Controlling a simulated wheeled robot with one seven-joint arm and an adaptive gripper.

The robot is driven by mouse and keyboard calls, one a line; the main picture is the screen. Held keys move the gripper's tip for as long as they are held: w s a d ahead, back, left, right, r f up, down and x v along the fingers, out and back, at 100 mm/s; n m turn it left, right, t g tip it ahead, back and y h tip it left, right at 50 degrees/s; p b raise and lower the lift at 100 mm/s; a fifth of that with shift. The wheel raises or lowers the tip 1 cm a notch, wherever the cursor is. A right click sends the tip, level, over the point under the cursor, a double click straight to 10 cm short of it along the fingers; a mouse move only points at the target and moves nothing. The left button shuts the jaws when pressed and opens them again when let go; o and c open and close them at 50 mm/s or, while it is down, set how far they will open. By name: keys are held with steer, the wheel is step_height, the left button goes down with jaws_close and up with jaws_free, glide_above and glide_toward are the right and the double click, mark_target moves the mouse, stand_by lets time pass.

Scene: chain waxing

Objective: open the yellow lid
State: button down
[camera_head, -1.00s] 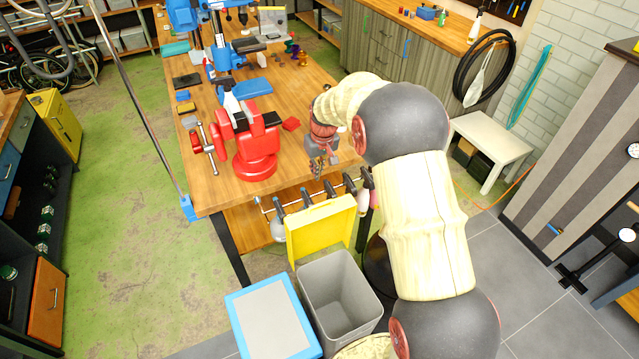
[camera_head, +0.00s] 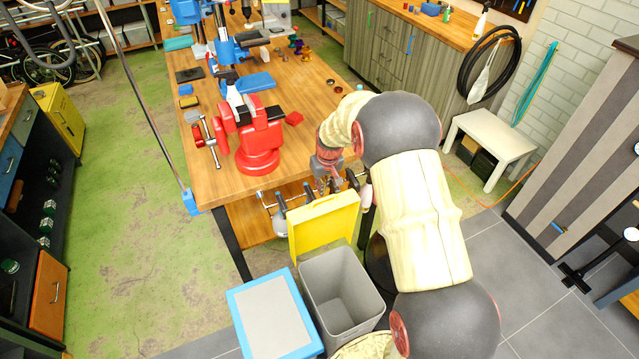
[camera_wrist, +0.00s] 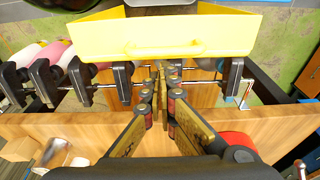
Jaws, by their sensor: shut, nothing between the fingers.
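The yellow lid (camera_head: 322,225) stands upright, swung open at the back of a grey bin (camera_head: 345,312). The bin's mouth is uncovered and its inside looks empty. In the wrist view the lid (camera_wrist: 190,38) spans the top of the picture, its shallow side with a moulded handle shape facing the camera. My gripper (camera_head: 329,186) is just behind the lid's upper edge, by the workbench edge. Its fingers (camera_wrist: 160,92) are shut and empty, pointing towards the lid with a gap in the picture; contact cannot be told.
The wooden workbench (camera_head: 300,130) carries a red vise (camera_head: 257,140). A rail (camera_wrist: 100,86) with several black holders runs along the bench edge, close to my fingers. A blue-rimmed bin with a grey top (camera_head: 272,318) stands left of the grey bin. Green floor is clear at left.

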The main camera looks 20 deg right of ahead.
steer(key=shift+s+r, duration=0.1)
steer(key=shift+s, duration=0.05)
steer(key=shift+t, duration=0.5)
steer(key=shift+s+b, duration=1)
steer(key=shift+s, duration=2.45)
steer(key=v, duration=1.1)
steer(key=shift+r, duration=0.35)
steer(key=shift+s, duration=0.15)
steer(key=s+a+r, duration=0.4)
steer(key=s, duration=0.4)
steer(key=s+a+r+t+b, duration=0.1)
steer(key=s+a+r, duration=0.4)
steer(key=s, duration=0.3)
steer(key=s+a+r+t+b, duration=0.1)
steer(key=s+a+r, duration=0.3)
steer(key=s, duration=0.4)
steer(key=shift+a+r, duration=0.3)
steer(key=shift+a, duration=0.05)
